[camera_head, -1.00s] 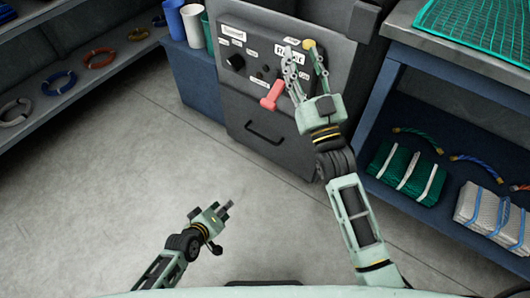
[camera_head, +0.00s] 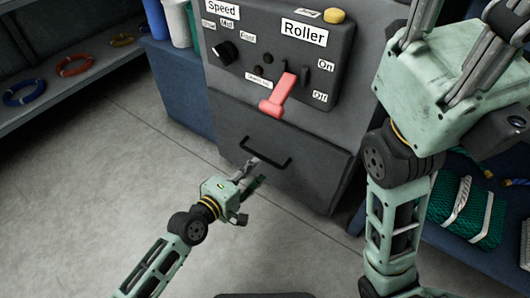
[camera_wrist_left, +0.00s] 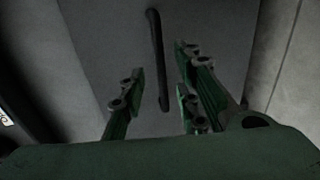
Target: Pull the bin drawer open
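The bin drawer (camera_head: 320,170) is a dark grey front at the bottom of the machine, shut flush as far as I can see. Its black bar handle (camera_head: 266,151) crosses the upper part of the front. My left gripper (camera_head: 256,172) is just below and in front of the handle.
The machine's panel above the drawer has a red lever (camera_head: 284,94), a black knob (camera_head: 223,52) and a yellow button (camera_head: 334,15). A blue bench (camera_head: 178,85) stands left, and shelves with a green net bundle (camera_head: 468,212) stand right. The floor (camera_head: 110,190) in front is clear.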

